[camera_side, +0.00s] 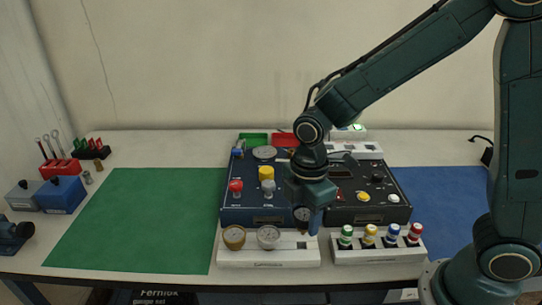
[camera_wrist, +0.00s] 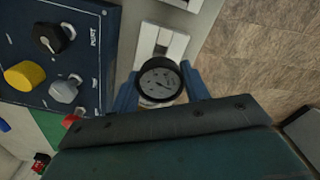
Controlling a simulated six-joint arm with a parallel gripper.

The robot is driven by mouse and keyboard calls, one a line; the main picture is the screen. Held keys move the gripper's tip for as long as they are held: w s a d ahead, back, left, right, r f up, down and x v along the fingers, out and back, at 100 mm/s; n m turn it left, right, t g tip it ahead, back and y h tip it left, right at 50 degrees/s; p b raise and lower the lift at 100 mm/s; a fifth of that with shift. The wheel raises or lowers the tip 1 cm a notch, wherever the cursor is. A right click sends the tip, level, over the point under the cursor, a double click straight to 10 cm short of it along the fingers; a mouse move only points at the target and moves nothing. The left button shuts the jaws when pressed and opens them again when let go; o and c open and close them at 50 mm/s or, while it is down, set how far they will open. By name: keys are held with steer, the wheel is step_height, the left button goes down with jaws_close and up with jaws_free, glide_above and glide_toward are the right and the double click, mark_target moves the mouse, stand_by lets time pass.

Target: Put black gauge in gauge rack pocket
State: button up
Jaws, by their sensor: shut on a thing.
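The black gauge (camera_side: 302,214) is a small round dial with a black rim and pale face. My gripper (camera_side: 308,220) is shut on it, a blue finger on each side. In the wrist view the gauge (camera_wrist: 160,80) sits between the fingertips of my gripper (camera_wrist: 160,90), dial toward the camera. The white gauge rack (camera_side: 270,252) is at the table's front, with a brass gauge (camera_side: 234,237) and a silver gauge (camera_side: 268,236) at its left and middle. The black gauge is over or beside the rack's right part; I cannot tell whether it touches.
A blue panel with knobs (camera_side: 238,213) stands behind the rack, and a black panel (camera_side: 366,214) is to its right. A white holder with several coloured-top pieces (camera_side: 380,255) is right of the rack. The green mat (camera_side: 140,220) at left is clear.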

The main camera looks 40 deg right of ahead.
mark_target(303, 234)
steer(key=shift+f, duration=1.35)
steer(key=shift+f, duration=1.6)
stand_by(0.4)
steer(key=o, duration=1)
steer(key=shift+r, duration=0.1)
step_height(303, 234, up, 14)
steer(key=shift+f, duration=0.25)
steer(key=shift+r, duration=0.1)
